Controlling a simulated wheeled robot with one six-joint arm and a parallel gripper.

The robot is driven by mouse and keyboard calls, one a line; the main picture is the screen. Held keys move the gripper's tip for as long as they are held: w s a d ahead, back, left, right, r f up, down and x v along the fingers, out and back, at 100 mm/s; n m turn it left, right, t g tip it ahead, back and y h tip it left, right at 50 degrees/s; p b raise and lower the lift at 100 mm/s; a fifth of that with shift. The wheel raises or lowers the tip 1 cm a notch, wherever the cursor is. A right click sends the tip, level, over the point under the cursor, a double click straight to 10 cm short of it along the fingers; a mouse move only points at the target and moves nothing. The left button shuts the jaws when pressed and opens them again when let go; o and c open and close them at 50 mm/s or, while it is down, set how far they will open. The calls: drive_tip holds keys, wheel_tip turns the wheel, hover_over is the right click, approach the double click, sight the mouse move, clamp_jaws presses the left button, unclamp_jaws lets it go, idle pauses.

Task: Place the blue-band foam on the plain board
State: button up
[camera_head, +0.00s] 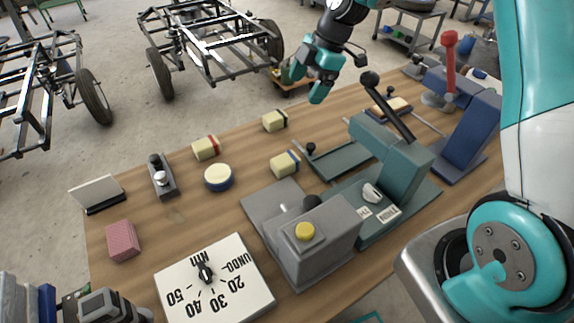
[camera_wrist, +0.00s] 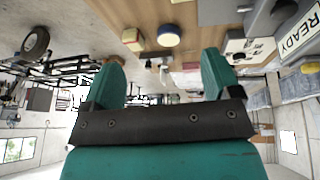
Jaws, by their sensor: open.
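The blue-band foam (camera_head: 285,163) is a small cream block with a blue band at its right end. In the head view it lies on the wooden table, left of the green lever press. My gripper (camera_head: 304,82) is raised at the far edge of the table, well away from the foam. Its teal fingers are apart in the wrist view (camera_wrist: 162,80), with nothing between them. I cannot tell for sure which thing is the plain board. A small brown board (camera_head: 293,87) shows partly behind my gripper. Another pale yellow piece (camera_head: 394,107) lies on a dark base farther right.
A red-band foam (camera_head: 205,148) and a dark-band foam (camera_head: 274,120) lie nearby, with a round blue-rimmed piece (camera_head: 218,178). The grey box with a yellow button (camera_head: 305,232), lever press (camera_head: 385,160) and dial board (camera_head: 215,280) crowd the front.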

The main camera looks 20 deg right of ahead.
drive_tip(key=n+g, duration=0.1)
drive_tip(key=g, duration=0.1)
approach(288, 158)
drive_tip(key=x, duration=0.1)
drive_tip(key=p+x, duration=0.1)
drive_tip(key=x, duration=0.1)
drive_tip(key=p+x, duration=0.1)
drive_tip(key=x, duration=0.1)
drive_tip(key=shift+s, duration=0.25)
drive_tip(key=shift+w+p+x, duration=0.15)
drive_tip(key=shift+p+x, duration=0.5)
drive_tip(key=shift+x, duration=0.8)
drive_tip(key=shift+w+p+x, duration=0.15)
drive_tip(key=shift+p+x, duration=0.5)
drive_tip(key=shift+x, duration=0.8)
drive_tip(key=c, duration=1.1)
